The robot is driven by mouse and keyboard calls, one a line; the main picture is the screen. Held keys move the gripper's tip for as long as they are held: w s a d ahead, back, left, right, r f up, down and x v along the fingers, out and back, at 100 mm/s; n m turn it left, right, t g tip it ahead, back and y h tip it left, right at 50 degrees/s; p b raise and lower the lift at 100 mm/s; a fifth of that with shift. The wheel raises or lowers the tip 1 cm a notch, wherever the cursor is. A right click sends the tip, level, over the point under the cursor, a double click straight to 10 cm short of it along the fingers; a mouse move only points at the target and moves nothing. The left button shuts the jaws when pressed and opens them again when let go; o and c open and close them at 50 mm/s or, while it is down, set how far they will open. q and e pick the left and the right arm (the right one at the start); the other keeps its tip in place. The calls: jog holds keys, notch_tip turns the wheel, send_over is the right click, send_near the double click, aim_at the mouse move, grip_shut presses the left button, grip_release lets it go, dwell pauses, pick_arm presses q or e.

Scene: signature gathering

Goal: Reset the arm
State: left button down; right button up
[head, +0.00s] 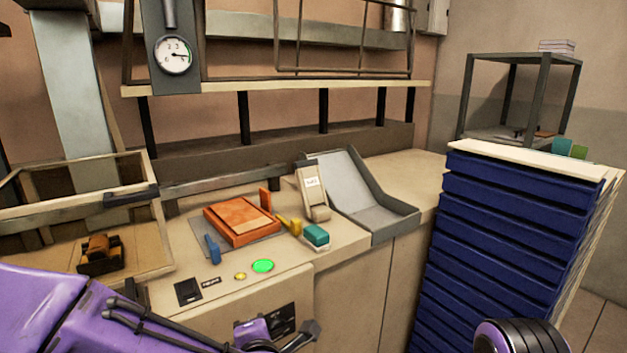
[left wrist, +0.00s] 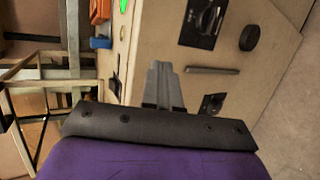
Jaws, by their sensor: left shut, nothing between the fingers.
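My purple left arm comes in from the lower left in the head view. My left gripper (head: 308,331) is low in front of the counter's front panel, below the green button (head: 263,266). In the left wrist view the left gripper (left wrist: 163,80) has its grey fingers together with nothing between them. Beyond them is the beige panel (left wrist: 217,112) with black knobs and a handle. Only a dark rounded part of my right arm shows at the lower right of the head view; its gripper is out of sight.
An orange block (head: 240,220) on a grey plate, a teal-topped stamp (head: 316,237) and a grey tray (head: 362,193) are on the counter. A blue drawer stack (head: 505,245) stands right. A wood-framed bin (head: 78,206) is left. Floor shows at right.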

pick_arm(q)
jog(key=s+a+f+m+g+h, duration=0.1)
jog(key=s+a+f+m, duration=0.2)
jog(key=f, duration=0.4)
jog(key=s+a+f+m+g, duration=0.1)
jog(key=s+a+f+m, duration=0.1)
jog(key=f+m, duration=0.4)
jog(key=s+a+f+m+g+h, duration=0.1)
jog(key=s+a+f+m, duration=0.15)
jog(key=f, duration=0.55)
jog(key=s+a+f+m+g, duration=0.1)
jog(key=s+a+f+g, duration=0.1)
jog(key=s+a+f, duration=0.2)
jog(key=s+a+f+m+g+y, duration=0.1)
jog(key=s+a+f, duration=0.3)
jog(key=s, duration=0.6)
jog(key=s+a+f+m+g, duration=0.2)
jog(key=s+a+f+g, duration=0.1)
jog(key=s, duration=0.4)
jog(key=shift+s+a+f+m+y, duration=0.2)
jog(key=shift+a+f+m+y, duration=0.2)
jog(key=shift+f, duration=0.55)
